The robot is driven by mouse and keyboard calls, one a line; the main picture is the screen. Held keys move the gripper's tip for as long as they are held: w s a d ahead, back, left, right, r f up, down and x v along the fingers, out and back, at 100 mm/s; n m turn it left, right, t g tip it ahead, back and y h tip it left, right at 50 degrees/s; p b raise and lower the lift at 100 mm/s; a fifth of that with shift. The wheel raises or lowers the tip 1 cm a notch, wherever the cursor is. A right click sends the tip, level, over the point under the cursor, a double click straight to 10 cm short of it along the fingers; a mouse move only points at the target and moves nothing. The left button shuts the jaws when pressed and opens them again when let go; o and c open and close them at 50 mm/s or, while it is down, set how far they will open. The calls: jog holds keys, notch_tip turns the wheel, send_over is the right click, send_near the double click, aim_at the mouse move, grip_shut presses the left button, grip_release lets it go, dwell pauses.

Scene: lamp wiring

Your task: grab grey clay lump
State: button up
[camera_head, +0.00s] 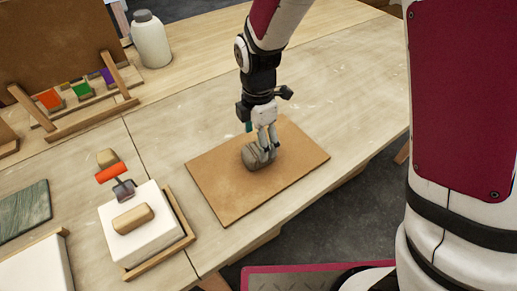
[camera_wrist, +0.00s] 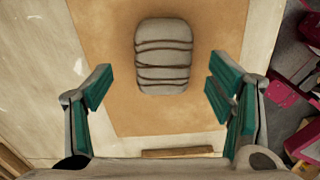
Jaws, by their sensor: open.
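The grey clay lump (camera_head: 255,156) lies on a brown board on the table in the head view. In the wrist view the lump (camera_wrist: 163,57) is a rounded block with dark grooves across it. My gripper (camera_head: 267,144) is over the lump, pointing down. In the wrist view my gripper (camera_wrist: 158,92) is open, with one green-padded finger on each side. The lump sits between the lines of the fingers but further up the picture, with clear gaps on both sides. In the head view the fingers overlap part of the lump; I cannot tell whether they touch it.
The brown board (camera_head: 220,199) has bare room around the lump. A white block (camera_head: 151,241) in a wooden tray holds a tan piece (camera_head: 133,219) at the left.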

aim_at(258, 148)
jog(key=shift+s+f+p, duration=0.2)
jog(key=shift+f+p, duration=0.25)
jog(key=shift+f, duration=2.4)
jog(key=shift+c, duration=0.6)
jog(key=c, duration=1.6)
jog(key=shift+r, duration=0.1)
jog(key=shift+c, duration=0.2)
